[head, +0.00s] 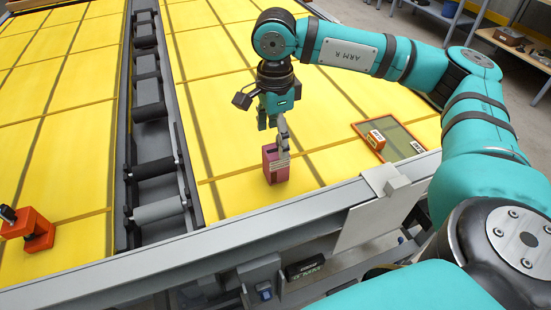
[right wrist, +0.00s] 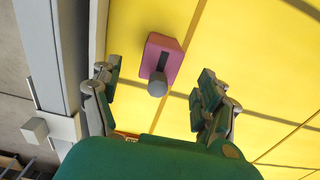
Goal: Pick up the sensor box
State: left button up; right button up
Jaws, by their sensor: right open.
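A pink-red box (head: 275,166) stands on the yellow surface near its front edge; I take it as the sensor box. In the right wrist view the box (right wrist: 163,52) shows a dark slot on top and a grey round knob at its near end. My right gripper (head: 276,130) is above the box in the head view, pointing down, with a finger partly in front of it. In the right wrist view the gripper (right wrist: 156,80) is open, its fingers apart on either side, and nothing is held. The box lies between and slightly beyond the fingertips. My left gripper is not in view.
A grey rail (head: 250,219) runs along the front. A roller lane (head: 158,211) and an orange fixture (head: 30,236) are at left. Yellow surface behind is clear.

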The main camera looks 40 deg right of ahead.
aim_at(276, 150)
jog(key=shift+f, duration=0.6)
jog(key=shift+f+p, duration=0.3)
jog(key=shift+p, duration=0.1)
notch_tip(276, 150, down, 4)
jog(key=shift+d+r+p, duration=0.15)
jog(key=shift+p, duration=0.65)
jog(key=shift+f, duration=0.45)
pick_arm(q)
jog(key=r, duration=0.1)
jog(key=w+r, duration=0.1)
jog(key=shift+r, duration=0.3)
pick_arm(e)
jog(key=shift+w, duration=0.1)
jog(key=c, duration=1.4)
